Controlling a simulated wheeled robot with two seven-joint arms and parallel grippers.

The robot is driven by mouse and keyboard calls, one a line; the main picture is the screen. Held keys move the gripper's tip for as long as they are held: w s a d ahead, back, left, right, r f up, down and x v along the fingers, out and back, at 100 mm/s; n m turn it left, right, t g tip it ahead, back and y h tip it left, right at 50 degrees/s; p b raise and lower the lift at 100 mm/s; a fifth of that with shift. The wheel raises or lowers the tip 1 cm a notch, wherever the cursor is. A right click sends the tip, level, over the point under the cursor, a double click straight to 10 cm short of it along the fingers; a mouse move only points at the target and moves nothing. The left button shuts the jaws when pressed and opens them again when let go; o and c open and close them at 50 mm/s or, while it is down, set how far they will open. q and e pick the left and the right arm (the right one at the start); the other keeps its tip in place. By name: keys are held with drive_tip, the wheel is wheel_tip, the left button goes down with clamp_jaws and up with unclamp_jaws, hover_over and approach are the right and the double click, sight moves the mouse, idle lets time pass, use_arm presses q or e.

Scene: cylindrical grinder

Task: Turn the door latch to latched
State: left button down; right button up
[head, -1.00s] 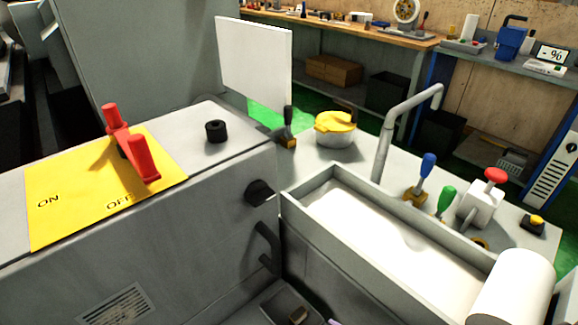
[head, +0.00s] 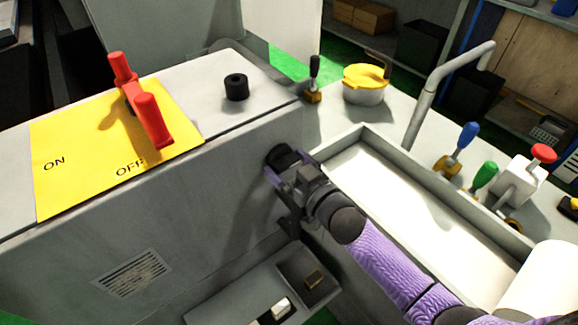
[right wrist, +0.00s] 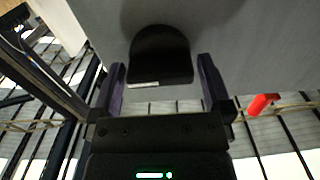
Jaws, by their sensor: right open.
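The door latch is a black knob (head: 284,156) on the front of the grey machine cabinet, near its right upper corner. In the right wrist view the black knob (right wrist: 160,52) has a rounded top, a flat lower edge and a small white mark at lower left. My right gripper (head: 281,178) is open at the knob, with its fingers (right wrist: 162,70) on either side of it and a visible gap at each side. A black door handle (head: 291,226) is partly hidden below the gripper. My left gripper is not in view.
A yellow ON/OFF plate (head: 60,190) with a red lever (head: 140,100) and a black cap (head: 236,87) are on the cabinet top. A grey trough (head: 345,150) lies right of the knob, close to my arm. A tray (head: 230,305) is below.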

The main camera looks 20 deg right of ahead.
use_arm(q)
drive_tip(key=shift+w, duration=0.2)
use_arm(e)
drive_tip(key=shift+c, duration=0.9)
drive_tip(key=c, duration=0.8)
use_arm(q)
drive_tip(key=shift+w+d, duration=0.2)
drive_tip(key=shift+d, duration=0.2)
